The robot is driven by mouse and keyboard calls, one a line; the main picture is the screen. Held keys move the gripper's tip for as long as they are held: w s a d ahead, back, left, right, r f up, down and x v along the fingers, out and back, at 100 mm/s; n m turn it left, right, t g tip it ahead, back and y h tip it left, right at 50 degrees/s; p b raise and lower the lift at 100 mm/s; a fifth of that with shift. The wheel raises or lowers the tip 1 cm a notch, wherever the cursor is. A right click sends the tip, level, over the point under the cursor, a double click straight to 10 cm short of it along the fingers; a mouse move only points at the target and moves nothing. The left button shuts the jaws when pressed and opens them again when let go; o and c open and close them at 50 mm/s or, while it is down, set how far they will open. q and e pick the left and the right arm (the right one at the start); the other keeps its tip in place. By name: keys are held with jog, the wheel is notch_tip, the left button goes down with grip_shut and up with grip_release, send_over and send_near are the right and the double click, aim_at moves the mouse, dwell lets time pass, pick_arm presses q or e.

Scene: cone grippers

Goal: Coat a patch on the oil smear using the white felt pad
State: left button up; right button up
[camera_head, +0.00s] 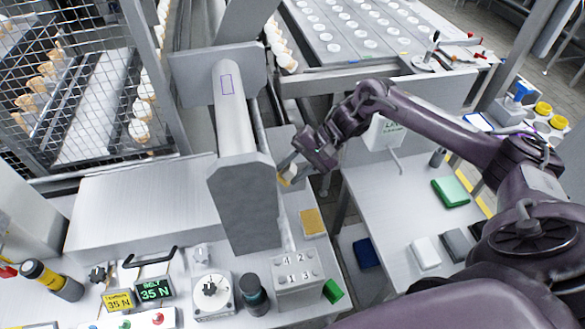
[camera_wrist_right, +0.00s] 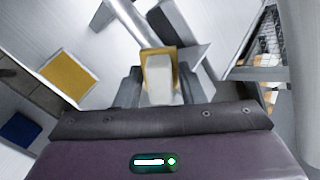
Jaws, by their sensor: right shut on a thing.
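My right gripper (camera_head: 289,176) is shut on a small block with a pale grip and a yellow-tan face (camera_wrist_right: 147,57), beside the grey column under the roller. In the right wrist view, the gripper's fingers (camera_wrist_right: 158,88) flank the pale grip. A white pad (camera_head: 426,252) lies on the right-hand table, apart from the gripper; I take it for the white felt pad. A thin purple rectangle outline (camera_head: 227,84) marks a patch on the grey roller (camera_head: 230,120). I cannot make out an oil smear. My left gripper is not in view.
A yellow pad (camera_head: 313,222) lies near the button box (camera_head: 297,275); a green block (camera_head: 332,291) is beside it. Green (camera_head: 450,191), grey (camera_head: 457,243) and blue (camera_head: 366,253) pads lie right. A wire cage (camera_head: 60,80) stands left. The right-hand table's middle is clear.

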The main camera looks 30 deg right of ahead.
jog(key=shift+x, duration=1)
jog(key=shift+w, duration=0.1)
